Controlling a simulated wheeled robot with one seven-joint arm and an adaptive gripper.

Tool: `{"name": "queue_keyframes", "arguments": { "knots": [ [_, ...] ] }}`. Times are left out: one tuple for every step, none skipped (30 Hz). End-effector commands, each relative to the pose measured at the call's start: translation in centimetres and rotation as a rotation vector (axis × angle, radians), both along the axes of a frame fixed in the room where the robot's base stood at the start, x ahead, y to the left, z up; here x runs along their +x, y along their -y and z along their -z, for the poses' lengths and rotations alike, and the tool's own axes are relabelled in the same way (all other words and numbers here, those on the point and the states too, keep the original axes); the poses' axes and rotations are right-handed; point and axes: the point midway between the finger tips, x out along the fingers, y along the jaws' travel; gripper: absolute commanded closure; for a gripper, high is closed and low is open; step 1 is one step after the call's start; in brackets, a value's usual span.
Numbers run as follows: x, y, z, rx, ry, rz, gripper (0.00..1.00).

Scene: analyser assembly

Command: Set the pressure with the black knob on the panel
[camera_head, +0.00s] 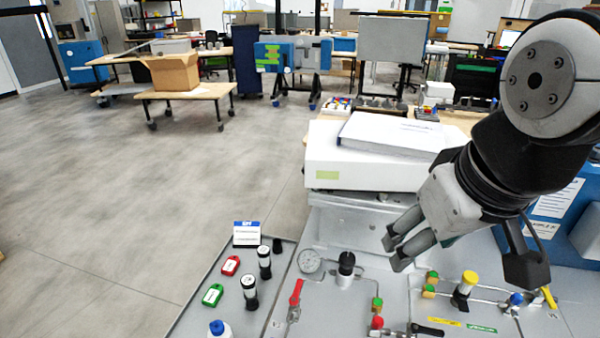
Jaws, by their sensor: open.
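The black knob (346,260) stands upright on a silver and white body on the grey panel (340,312). A round pressure gauge (310,261) sits just left of it; its reading is too small to tell. My gripper (392,252) comes in from the upper right, with its fingers pointing down and left. It is open and empty, a little to the right of the knob and apart from it. The knob's top and front are in clear view.
Left of the knob is a red lever valve (296,292). Right are a yellow-capped valve (466,284) and green fittings. A tray (190,315) holds red and green tags, vials and a bottle. A white box (350,170) with a binder stands behind the panel.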

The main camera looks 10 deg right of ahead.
Motion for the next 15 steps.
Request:
{"name": "queue_keyframes", "arguments": {
  "knots": [
    [0.5, 0.0, -0.1, -0.01, -0.009, -0.017, 0.46],
    [0.8, 0.0, -0.1, -0.017, -0.014, -0.031, 0.46],
    [1.2, 0.0, -0.1, -0.026, -0.022, -0.048, 0.46],
    [1.5, 0.0, -0.1, -0.034, -0.028, -0.064, 0.46],
    [1.9, 0.0, -0.2, -0.041, -0.033, -0.079, 0.46],
    [2.4, 0.1, -0.2, -0.053, -0.042, -0.102, 0.46],
    [2.8, 0.1, -0.1, -0.06, -0.05, -0.119, 0.46],
    [3.3, 0.1, -0.1, -0.069, -0.057, -0.139, 0.46],
    [4.0, 0.1, -0.1, -0.082, -0.069, -0.168, 0.46],
    [4.5, 0.1, 0.0, -0.092, -0.08, -0.192, 0.46],
    [5.2, 0.1, 0.0, -0.102, -0.089, -0.218, 0.46],
    [6.1, 0.1, 0.3, -0.117, -0.105, -0.258, 0.46],
    [6.9, 0.2, 0.4, -0.129, -0.118, -0.29, 0.46],
    [7.6, 0.1, 0.6, -0.14, -0.132, -0.325, 0.46],
    [8.7, 0.1, 1.0, -0.154, -0.149, -0.371, 0.46]
  ]
}}
